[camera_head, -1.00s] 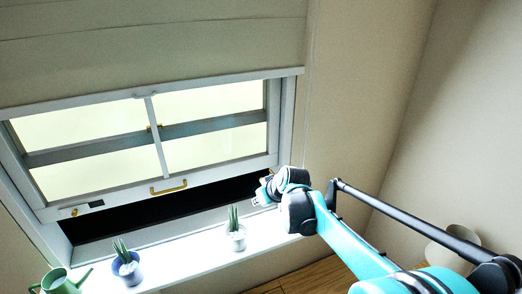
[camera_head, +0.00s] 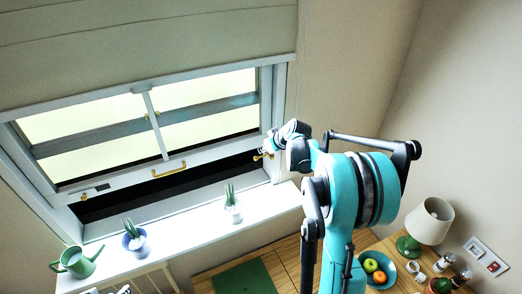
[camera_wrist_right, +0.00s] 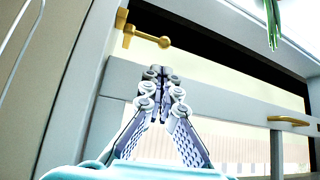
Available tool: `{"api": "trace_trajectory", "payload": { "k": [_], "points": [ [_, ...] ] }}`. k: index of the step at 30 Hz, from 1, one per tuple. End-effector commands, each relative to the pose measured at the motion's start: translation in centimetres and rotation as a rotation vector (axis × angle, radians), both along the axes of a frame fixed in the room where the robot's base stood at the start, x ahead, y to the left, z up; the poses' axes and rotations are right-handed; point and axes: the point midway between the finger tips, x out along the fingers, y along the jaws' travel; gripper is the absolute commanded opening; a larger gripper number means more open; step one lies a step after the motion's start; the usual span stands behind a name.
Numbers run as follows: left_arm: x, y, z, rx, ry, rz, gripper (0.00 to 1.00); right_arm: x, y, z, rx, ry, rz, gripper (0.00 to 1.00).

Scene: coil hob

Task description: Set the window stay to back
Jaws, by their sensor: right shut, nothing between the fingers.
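A brass lever with a round knob, which looks like the window stay, is at the right side of the window frame (camera_head: 278,110). In the right wrist view this brass lever (camera_wrist_right: 148,38) sticks out from its mount and shows whole, just beyond my fingertips. My right gripper (camera_head: 267,150) is beside the lever in the head view and partly covers it. In the right wrist view my right gripper (camera_wrist_right: 160,72) has its fingertips together, with nothing between them and a visible gap to the lever. My left gripper is not in view.
The sash has a brass handle (camera_head: 169,169). On the sill (camera_head: 185,228) stand two potted plants (camera_head: 233,208) (camera_head: 134,238) and a green watering can (camera_head: 76,262). A lamp (camera_head: 429,222) and a fruit bowl (camera_head: 377,270) are at the lower right. The wall is close right of the gripper.

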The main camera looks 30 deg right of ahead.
Motion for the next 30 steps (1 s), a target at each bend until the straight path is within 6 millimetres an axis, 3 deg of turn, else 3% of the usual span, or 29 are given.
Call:
{"api": "trace_trajectory", "payload": {
  "k": [13,30],
  "points": [
    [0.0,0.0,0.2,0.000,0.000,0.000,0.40,5.0,0.8,-5.3,0.001,0.000,0.001,0.00],
    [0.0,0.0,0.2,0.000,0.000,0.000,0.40,5.5,0.8,-6.0,0.001,0.000,0.005,0.00]
  ]
}}
